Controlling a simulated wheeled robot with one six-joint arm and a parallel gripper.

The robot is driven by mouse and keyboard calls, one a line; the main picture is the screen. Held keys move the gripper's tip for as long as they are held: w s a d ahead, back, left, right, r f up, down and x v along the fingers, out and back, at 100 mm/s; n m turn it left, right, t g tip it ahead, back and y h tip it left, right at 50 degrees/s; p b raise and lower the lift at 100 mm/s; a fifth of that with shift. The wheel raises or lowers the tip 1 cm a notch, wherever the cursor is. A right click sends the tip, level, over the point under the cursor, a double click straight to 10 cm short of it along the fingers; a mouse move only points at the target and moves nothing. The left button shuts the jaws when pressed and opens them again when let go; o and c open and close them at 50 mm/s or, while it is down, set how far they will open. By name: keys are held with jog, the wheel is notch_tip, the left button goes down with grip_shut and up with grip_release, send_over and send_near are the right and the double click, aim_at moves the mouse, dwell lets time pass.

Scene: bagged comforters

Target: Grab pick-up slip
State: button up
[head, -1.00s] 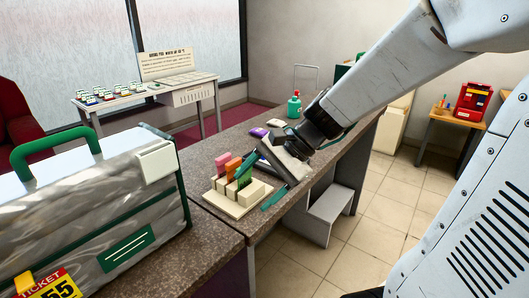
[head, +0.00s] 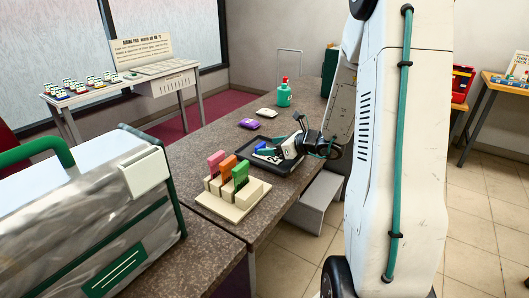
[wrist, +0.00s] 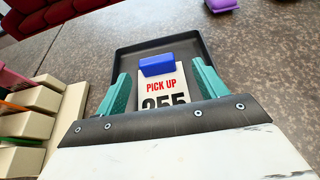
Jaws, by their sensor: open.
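The pick-up slip (wrist: 163,88) is a white card with red "PICK UP" lettering and large black digits, partly hidden below by my gripper's body in the wrist view. A blue block-like piece (wrist: 156,65) is at its top edge. The slip lies in a shallow black tray (wrist: 204,44) on the counter. My gripper (wrist: 160,85) is open, with one teal finger on each side of the slip. In the head view my gripper (head: 270,152) is low over the tray (head: 288,166), and the slip is mostly hidden there.
A cream slotted holder (head: 232,204) with pink, orange and green slips stands just left of the tray. A purple item (head: 249,124), a white item (head: 267,112) and a green bottle (head: 284,93) stand behind it. A large bagged comforter (head: 90,215) fills the left foreground.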

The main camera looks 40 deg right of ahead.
aim_at(262, 145)
jog(key=x, duration=0.3)
jog(key=shift+w+a, duration=0.25)
jog(key=c, duration=1.1)
jog(key=shift+o, duration=0.2)
jog(key=shift+r, duration=0.15)
